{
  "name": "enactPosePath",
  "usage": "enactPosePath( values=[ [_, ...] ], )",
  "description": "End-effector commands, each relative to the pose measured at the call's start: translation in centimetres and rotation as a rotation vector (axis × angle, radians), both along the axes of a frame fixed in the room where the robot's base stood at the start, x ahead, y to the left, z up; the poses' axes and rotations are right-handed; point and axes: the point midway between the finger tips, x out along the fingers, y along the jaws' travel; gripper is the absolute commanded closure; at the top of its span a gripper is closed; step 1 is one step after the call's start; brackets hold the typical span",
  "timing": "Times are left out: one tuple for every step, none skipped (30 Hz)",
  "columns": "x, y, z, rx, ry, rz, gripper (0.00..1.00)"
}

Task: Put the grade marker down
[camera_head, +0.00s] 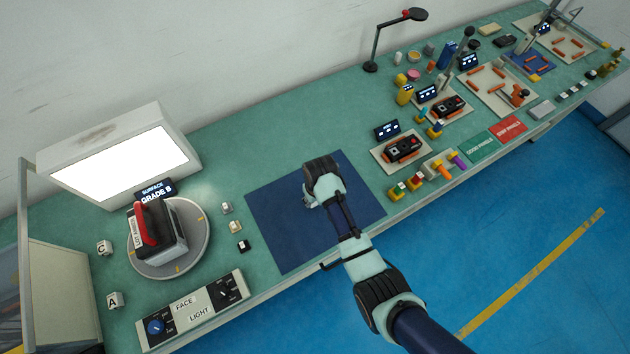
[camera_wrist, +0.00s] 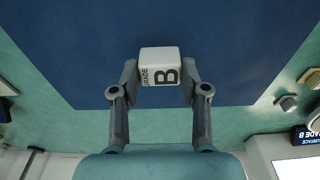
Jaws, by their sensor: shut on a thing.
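The grade marker (camera_wrist: 160,67) is a small white block with a black letter B and the word GRADE on its face, seen in the wrist view. My gripper (camera_wrist: 160,80) is shut on it, one finger on each side. In the head view my gripper (camera_head: 312,203) is over the dark blue mat (camera_head: 272,232), and the marker is mostly hidden beneath it. The mat also fills much of the wrist view (camera_wrist: 240,50). I cannot tell whether the marker touches the mat. A display reading SURFACE GRADE B (camera_head: 155,191) stands by the light box.
A black and red device sits on a round turntable (camera_head: 190,258) at left. White blocks marked C (camera_head: 104,248) and A (camera_head: 115,300) stand beside it. A FACE/LIGHT control panel (camera_head: 195,308) lies at the front. Small blocks (camera_head: 235,226) stand left of the mat.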

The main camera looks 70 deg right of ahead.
Motion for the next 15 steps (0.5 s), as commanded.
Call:
enactPosePath(
  values=[
    [0.0,0.0,-1.2,0.001,0.001,0.000,0.84],
    [0.0,0.0,-1.6,0.001,0.001,0.000,0.84],
    [0.0,0.0,-1.9,0.001,0.001,0.000,0.84],
    [0.0,0.0,-2.1,0.000,0.000,0.000,0.84],
    [0.0,0.0,-2.2,0.000,0.000,0.000,0.84],
    [0.0,0.0,-2.2,0.000,0.000,0.000,0.84],
    [0.0,0.0,-2.1,-0.001,-0.001,0.000,0.84],
    [0.0,0.0,-2.1,-0.001,-0.001,0.000,0.84],
    [0.0,0.0,-2.1,-0.001,-0.001,0.000,0.84],
    [0.0,0.0,-2.1,-0.001,-0.001,0.000,0.84],
    [0.0,0.0,-2.1,-0.001,-0.001,0.000,0.84],
    [0.0,0.0,-2.2,0.000,0.000,0.000,0.84],
    [0.0,0.0,-2.3,0.000,0.000,0.000,0.84],
    [0.0,0.0,-2.4,0.000,0.000,0.000,0.84],
    [0.0,0.0,-2.4,0.000,0.000,0.000,0.54]
  ],
)
